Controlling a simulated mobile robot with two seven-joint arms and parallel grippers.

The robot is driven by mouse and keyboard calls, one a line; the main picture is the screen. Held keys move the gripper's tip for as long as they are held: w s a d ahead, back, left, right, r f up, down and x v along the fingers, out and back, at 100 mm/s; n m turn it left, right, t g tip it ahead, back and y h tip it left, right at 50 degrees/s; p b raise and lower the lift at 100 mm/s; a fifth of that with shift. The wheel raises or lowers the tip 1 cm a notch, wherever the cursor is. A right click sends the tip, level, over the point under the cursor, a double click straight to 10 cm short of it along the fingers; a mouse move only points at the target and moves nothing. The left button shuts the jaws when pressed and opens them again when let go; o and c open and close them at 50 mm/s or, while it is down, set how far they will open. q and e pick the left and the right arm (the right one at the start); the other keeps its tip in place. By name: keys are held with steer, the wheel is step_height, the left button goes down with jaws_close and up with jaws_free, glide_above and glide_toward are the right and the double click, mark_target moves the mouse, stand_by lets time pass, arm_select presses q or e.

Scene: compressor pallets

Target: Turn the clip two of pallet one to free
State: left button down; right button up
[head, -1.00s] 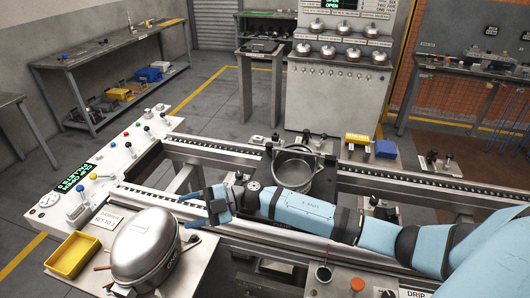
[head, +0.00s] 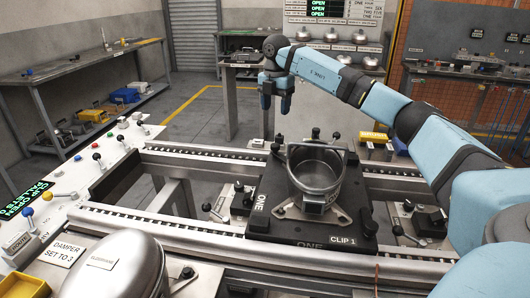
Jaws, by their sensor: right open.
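Pallet one is a black plate (head: 270,222) marked ONE, sitting on the conveyor rails with an open round metal housing (head: 316,172) on it. A label reading CLIP 1 (head: 343,240) is at its front right corner. Small dark knobs (head: 315,133) stand at the far side of the housing. I cannot read a clip two label, so I cannot tell which part is clip two or how it is turned. My right gripper (head: 276,106) points down, open and empty, appearing beyond the pallet's far left corner and apart from it. My left gripper is not in view.
A control panel (head: 75,190) with levers is at left. A rounded metal shell (head: 118,268) is at front left by a DAMPER SET TO 3 sign (head: 66,252). Dark rail stops (head: 428,220) sit right of the pallet. My right arm crosses the upper right.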

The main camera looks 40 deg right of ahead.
mark_target(275, 145)
steer(key=f, duration=0.3)
steer(key=f+b, duration=0.1)
steer(key=f, duration=0.2)
steer(key=f+b, duration=0.1)
steer(key=f, duration=0.2)
steer(key=shift+s, duration=0.25)
steer(key=shift+w+f+b, duration=0.1)
steer(key=shift+f+b, duration=0.3)
steer(key=shift+f, duration=1.95)
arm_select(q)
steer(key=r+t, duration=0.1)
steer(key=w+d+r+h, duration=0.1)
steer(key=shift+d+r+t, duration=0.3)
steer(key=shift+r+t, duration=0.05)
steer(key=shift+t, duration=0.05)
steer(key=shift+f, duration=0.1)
arm_select(e)
steer(key=shift+c, duration=1.4)
jaws_close()
steer(key=shift+r, duration=0.1)
